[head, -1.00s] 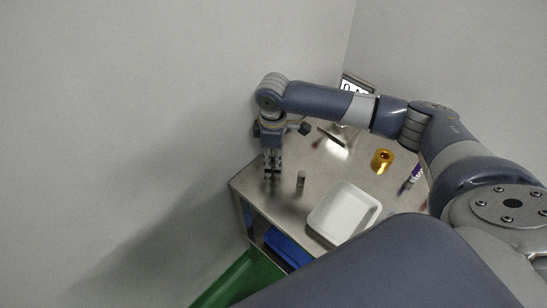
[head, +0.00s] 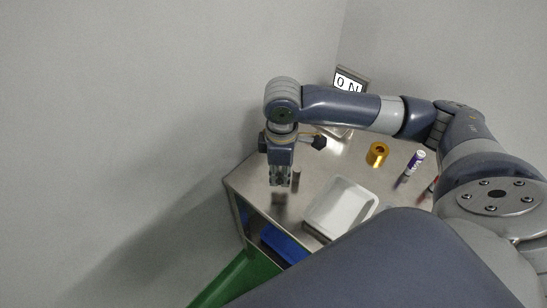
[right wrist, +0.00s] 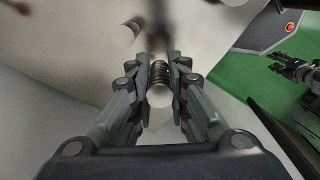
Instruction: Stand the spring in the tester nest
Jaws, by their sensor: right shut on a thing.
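My right gripper (head: 281,183) points down over the near left part of the steel table. In the right wrist view its fingertips (right wrist: 160,72) are shut on a dark coiled spring (right wrist: 159,76). A pale round surface shows just below the coils; I cannot tell what it is. The tester (head: 350,84), with a display reading 0 N, stands at the back, partly behind my right arm. Its nest is hidden or too small to make out. A dark gripper, seemingly my left one (right wrist: 297,71), shows at the right edge of the wrist view; its jaws are unclear.
A small grey cylinder (head: 297,176) stands close beside the right gripper. A white tray (head: 340,207) lies to the right. A gold ring-shaped part (head: 377,154) and a purple-and-white marker (head: 413,164) are farther right. A blue bin (head: 284,245) is below the tabletop.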

